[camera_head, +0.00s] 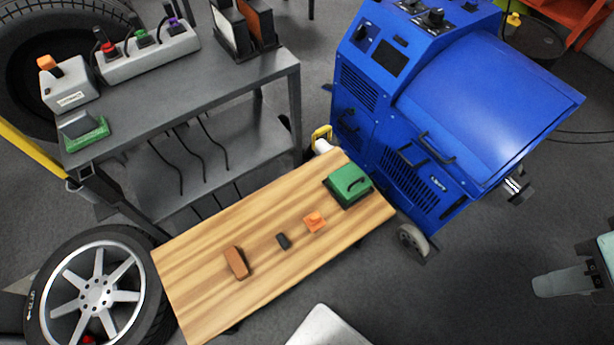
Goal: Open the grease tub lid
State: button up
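A small green box with a raised handle on its top (349,184) stands near the right end of a wooden bench top (205,290). It looks like the grease tub, and its lid appears closed. I cannot read any label on it. Another green piece with a grey top (84,130) sits on the grey cart at the left.
A brown block (236,262), a small dark block (283,241) and an orange piece (314,222) lie along the bench top. A blue machine (410,140) stands behind its right end. The grey cart (180,85) and a wheel (95,290) flank the left. Floor at right is mostly open.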

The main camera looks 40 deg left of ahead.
aim_at(350, 179)
jog(key=u, duration=1.15)
